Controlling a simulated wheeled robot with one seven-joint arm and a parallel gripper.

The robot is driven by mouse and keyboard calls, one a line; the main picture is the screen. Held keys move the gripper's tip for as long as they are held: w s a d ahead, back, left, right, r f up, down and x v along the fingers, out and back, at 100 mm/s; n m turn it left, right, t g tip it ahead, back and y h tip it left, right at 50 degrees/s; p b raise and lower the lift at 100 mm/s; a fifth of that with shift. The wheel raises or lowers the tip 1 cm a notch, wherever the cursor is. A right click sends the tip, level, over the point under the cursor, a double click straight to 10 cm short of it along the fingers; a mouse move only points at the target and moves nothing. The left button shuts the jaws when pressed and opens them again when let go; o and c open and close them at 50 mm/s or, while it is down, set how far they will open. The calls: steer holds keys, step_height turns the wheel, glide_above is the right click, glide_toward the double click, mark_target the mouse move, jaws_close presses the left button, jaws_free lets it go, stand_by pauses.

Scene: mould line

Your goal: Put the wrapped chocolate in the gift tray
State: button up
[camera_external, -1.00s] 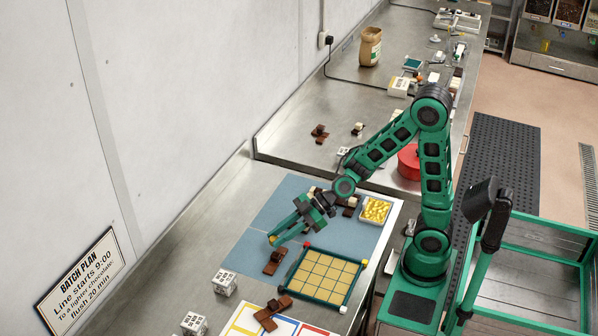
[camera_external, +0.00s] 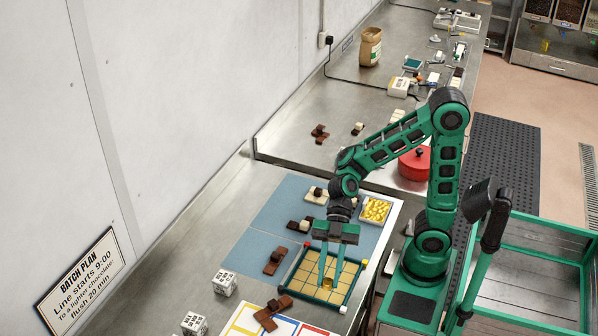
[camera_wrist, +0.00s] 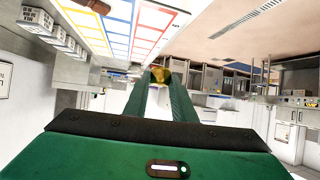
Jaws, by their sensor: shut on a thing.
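My gripper (camera_external: 329,280) points down over the gift tray, shut on a gold wrapped chocolate (camera_external: 328,283). The chocolate also shows between the fingertips in the wrist view (camera_wrist: 160,75). The gift tray (camera_external: 289,283) has a dark green rim, red and yellow corner marks and a grid of tan compartments. The chocolate appears over the front middle-right part of the grid; I cannot tell whether it touches the tray floor. The fingers hide part of the grid.
A white box of yellow wrapped pieces (camera_external: 375,210) stands behind the tray. Brown chocolate pieces (camera_external: 275,261) lie on the blue mat (camera_external: 252,246) to the left. White printed cubes (camera_external: 223,282) and a colour-bordered sheet (camera_external: 243,322) are nearer. A red pot (camera_external: 414,164) stands farther back.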

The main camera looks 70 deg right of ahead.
steer(key=w+d+f, duration=0.2)
steer(key=w+f, duration=0.1)
steer(key=w+d+f, duration=0.2)
steer(key=w+f, duration=0.1)
steer(key=w+d+f, duration=0.2)
steer(key=w+f, duration=0.1)
steer(key=shift+w+d+f, duration=0.2)
steer(key=shift+d+f, duration=0.1)
steer(key=shift+d, duration=0.05)
steer(key=shift+f, duration=1.95)
steer(key=o, duration=1)
steer(key=v, duration=1.2)
